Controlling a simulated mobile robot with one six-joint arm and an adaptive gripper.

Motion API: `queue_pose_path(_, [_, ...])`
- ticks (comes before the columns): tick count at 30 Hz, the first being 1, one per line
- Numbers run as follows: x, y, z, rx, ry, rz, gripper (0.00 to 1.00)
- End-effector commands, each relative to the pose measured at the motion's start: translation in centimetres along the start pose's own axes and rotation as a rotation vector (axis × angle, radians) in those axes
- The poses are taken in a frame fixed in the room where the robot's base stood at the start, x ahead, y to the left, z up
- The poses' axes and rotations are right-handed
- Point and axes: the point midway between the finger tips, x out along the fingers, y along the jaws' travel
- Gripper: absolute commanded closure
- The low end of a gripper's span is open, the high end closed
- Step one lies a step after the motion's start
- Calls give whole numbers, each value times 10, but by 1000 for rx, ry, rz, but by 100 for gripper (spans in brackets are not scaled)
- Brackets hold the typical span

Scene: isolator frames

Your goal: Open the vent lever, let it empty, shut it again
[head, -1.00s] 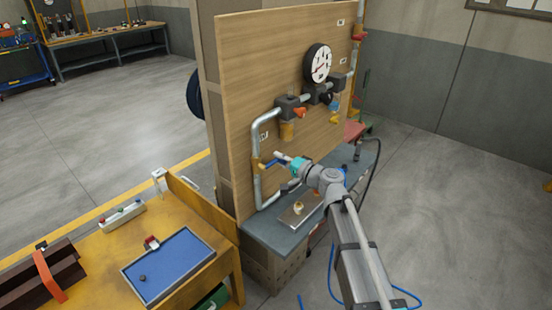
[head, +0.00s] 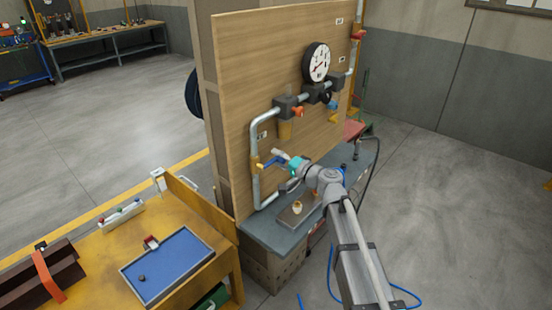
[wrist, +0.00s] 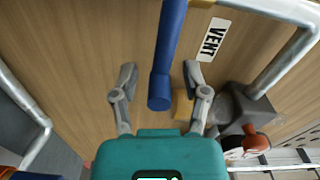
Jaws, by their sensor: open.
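The blue vent lever (wrist: 168,50) runs down from the top of the wrist view, and its rounded end lies between my open fingers. My gripper (wrist: 160,76) has both fingers spread, with a gap visible on each side of the lever. A white label reading VENT (wrist: 213,40) is on the board to the right of the lever. In the head view the lever (head: 272,162) sticks out from the pipe at the board's lower left, with my gripper (head: 283,156) at it. How far the lever is turned is hard to tell.
A round gauge (head: 316,62) sits higher on the wooden board (head: 250,70); its reading is too small to tell. Other valves with an orange handle (head: 298,111) are on the pipes. A grey bench (head: 262,232) with a metal plate lies below. A yellow table (head: 95,265) stands left.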

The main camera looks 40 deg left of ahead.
Motion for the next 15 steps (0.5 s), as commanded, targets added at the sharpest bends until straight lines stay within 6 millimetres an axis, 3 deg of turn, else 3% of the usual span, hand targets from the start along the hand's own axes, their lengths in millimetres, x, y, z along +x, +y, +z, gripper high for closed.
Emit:
queue_pose_path(8, [-18,0,2,0,-1,0,41])
queue_pose_path(15, [-54,0,2,0,1,0,41])
